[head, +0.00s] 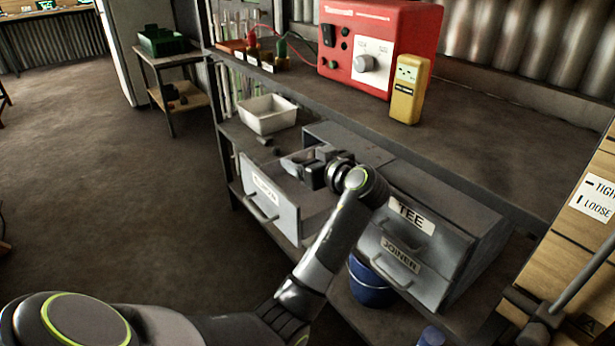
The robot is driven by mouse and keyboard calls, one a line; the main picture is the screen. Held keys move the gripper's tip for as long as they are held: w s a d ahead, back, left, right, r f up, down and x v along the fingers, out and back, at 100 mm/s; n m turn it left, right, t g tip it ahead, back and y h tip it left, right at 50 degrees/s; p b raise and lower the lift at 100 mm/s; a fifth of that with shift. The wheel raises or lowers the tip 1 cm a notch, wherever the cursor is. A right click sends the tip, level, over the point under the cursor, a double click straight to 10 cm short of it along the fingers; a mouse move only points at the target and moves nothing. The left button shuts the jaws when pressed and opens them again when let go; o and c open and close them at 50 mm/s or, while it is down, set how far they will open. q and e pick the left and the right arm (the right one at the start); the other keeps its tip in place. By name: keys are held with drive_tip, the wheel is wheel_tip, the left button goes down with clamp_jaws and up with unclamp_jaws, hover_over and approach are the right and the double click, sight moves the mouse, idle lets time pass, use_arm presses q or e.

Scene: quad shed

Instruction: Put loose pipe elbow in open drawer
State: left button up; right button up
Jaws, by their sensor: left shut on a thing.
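My left gripper (298,165) is over the open drawer (284,212) of the grey cabinet. It is shut on a small grey piece, which I take to be the pipe elbow; the fingers hide most of it, so its shape is not clear. The drawer is pulled out to the left of the cabinet, with a white label, too blurred to read surely, and a handle on its front. My wrist and forearm hide part of the drawer's inside. My right gripper is not in view.
Closed drawers labelled TEE (411,216) and JOINER (401,255) are right of my forearm. A white tray (268,114) stands behind the open drawer. A red device (378,45) and yellow meter (410,90) stand on the shelf above. A blue bucket (370,284) is below.

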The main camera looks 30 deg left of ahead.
use_arm(q)
wheel_tip(320, 180, down, 4)
drive_tip(key=shift+f+b, duration=0.1)
drive_tip(key=shift+b, duration=0.25)
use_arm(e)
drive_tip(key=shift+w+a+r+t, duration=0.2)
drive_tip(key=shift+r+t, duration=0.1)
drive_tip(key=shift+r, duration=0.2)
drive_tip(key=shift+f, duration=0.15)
use_arm(q)
drive_tip(key=shift+f, duration=0.2)
drive_tip(key=shift+f+b, duration=0.4)
drive_tip(key=shift+b, duration=0.1)
drive_tip(key=o, duration=0.9)
drive_tip(key=shift+o, duration=0.2)
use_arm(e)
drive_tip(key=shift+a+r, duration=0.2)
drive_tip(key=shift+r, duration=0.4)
use_arm(q)
drive_tip(key=shift+r, duration=0.1)
